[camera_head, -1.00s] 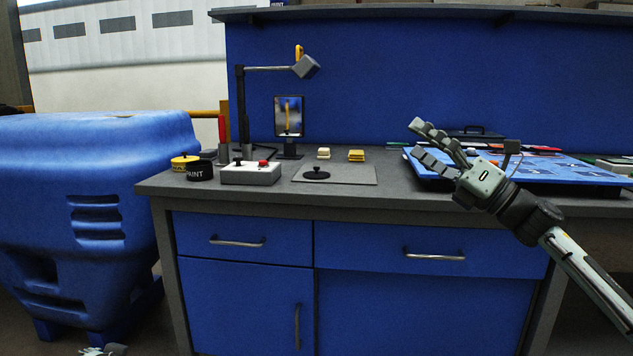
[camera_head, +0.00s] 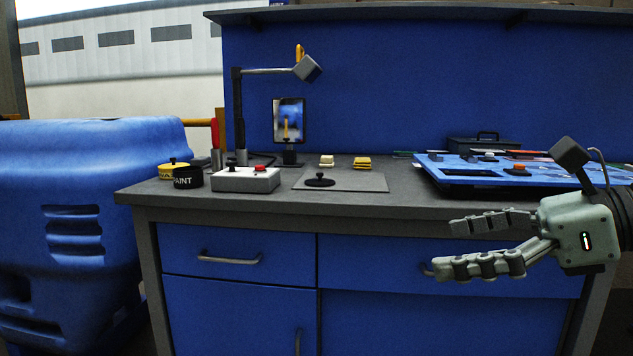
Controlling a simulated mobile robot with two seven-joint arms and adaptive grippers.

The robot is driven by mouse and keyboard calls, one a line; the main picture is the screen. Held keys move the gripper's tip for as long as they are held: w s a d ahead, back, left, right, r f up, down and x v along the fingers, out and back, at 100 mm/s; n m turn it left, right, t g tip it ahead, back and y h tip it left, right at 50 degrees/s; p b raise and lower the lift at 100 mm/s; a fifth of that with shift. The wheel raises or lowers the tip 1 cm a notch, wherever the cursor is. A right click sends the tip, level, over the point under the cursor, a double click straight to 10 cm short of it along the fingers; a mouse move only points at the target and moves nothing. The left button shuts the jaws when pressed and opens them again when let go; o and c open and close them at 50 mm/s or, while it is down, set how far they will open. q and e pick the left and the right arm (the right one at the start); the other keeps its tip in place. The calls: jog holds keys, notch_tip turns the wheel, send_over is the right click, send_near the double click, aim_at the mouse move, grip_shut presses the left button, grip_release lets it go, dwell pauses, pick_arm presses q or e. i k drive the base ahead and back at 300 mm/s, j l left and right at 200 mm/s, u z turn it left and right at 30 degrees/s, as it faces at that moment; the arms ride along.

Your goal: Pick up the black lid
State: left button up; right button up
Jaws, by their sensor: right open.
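The black lid (camera_head: 319,181) is a flat dark disc with a small knob on top. It lies on a thin grey plate (camera_head: 364,182) on the workbench, near the middle of the view. My right gripper (camera_head: 455,246) is open and empty in front of the bench's right drawer, below the level of the top. Its fingers point left. It is to the right of the lid, apart from it and nearer to me. My left gripper is out of view.
On the grey bench top (camera_head: 420,205) stand a control box (camera_head: 246,180), a black paint tin (camera_head: 187,178), a yellow tin (camera_head: 172,165) and a lamp (camera_head: 307,69). A blue board (camera_head: 455,172) with small parts is at right. The bench front edge lies between gripper and lid.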

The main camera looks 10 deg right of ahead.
aim_at(319, 182)
jog(key=i, duration=1.65)
